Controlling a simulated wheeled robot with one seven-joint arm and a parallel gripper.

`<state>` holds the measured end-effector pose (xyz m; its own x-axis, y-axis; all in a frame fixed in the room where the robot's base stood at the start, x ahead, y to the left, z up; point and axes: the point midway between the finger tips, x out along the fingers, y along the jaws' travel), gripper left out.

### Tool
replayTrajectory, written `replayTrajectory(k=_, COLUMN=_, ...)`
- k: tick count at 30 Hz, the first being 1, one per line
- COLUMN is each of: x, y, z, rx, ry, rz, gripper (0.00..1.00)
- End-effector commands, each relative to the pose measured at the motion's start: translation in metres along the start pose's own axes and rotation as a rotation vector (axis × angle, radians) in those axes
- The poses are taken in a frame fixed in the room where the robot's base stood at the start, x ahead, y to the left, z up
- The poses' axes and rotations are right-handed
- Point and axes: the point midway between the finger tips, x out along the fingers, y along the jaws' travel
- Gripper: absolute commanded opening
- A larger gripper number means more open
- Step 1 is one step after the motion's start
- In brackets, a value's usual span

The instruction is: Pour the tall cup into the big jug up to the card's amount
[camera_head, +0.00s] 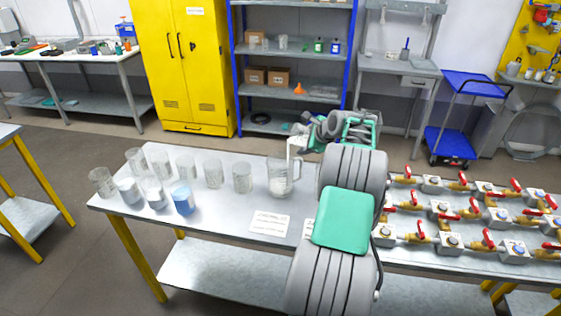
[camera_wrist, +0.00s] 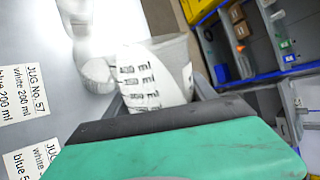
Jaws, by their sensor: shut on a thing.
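My gripper (camera_head: 312,132) is shut on the tall cup (camera_wrist: 150,78), a clear cup with dark scale marks and white contents. The cup is strongly tilted above the big jug. A white stream (camera_head: 292,150) drops from it towards the jug. A card (camera_wrist: 30,95) reads "JUG No. 57, white 200 ml, blue 200 ml". A second card (camera_wrist: 35,158) is partly hidden by my gripper.
Several clear cups (camera_head: 213,172) stand left of the jug on the grey bench (camera_head: 225,222). A cup with blue contents (camera_head: 183,200) and cups with whitish contents (camera_head: 129,191) are in front. Valves with red handles (camera_head: 440,208) fill the right side.

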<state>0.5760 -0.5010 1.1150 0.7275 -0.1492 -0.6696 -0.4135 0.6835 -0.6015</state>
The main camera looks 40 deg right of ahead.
Motion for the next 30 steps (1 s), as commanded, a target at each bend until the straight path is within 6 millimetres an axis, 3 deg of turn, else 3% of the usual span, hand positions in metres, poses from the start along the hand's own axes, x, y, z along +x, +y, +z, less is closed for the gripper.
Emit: replayTrajectory(k=30, x=0.0014, y=0.0011, z=-0.0014, rx=-0.047, ry=0.050, rz=-0.002, gripper=0.06)
